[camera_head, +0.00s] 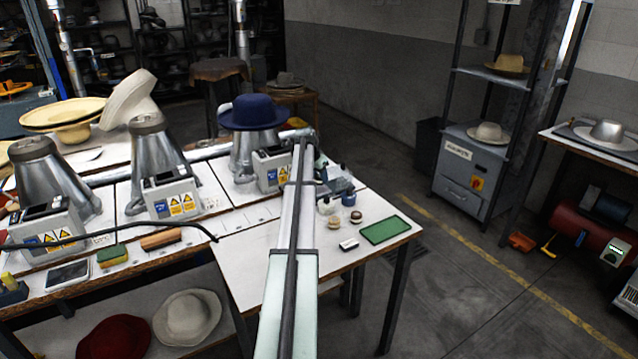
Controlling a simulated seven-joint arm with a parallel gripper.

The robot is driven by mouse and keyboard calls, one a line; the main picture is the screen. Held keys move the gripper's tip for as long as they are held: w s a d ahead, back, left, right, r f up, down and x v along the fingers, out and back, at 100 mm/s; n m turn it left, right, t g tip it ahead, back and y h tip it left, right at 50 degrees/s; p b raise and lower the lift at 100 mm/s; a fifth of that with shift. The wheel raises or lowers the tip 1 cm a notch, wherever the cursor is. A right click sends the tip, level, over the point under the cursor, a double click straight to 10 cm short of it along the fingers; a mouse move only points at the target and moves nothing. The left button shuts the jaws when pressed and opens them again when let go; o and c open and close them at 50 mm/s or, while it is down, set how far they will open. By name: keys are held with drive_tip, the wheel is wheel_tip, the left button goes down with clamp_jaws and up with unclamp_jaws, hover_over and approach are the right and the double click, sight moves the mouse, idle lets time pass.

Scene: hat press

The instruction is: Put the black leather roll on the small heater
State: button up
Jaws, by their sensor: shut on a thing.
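My arm reaches up the middle of the picture over the white table. My gripper (338,184) is small and partly hidden beside the arm's far end, above the table near the right control box. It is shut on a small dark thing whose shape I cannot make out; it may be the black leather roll. I see no black leather roll clearly elsewhere. Three metal cone-shaped units stand in a row: left (48,181), middle (152,170) and right, the right one under a blue hat (253,112). I cannot tell which thing is the small heater.
Control boxes stand before the cones. A green tray (385,229), a white bottle (327,206), a dark-lidded jar (348,197) and small round pieces lie right of my arm. A green-and-yellow sponge (112,256) and brown block (162,240) lie left.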

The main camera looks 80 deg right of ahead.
sight(317, 177)
drive_tip(key=shift+f, duration=1.45)
drive_tip(key=shift+f, duration=0.1)
drive_tip(key=o, duration=1)
drive_tip(key=shift+o, duration=0.2)
drive_tip(key=v, duration=1.2)
drive_tip(key=shift+a, duration=0.1)
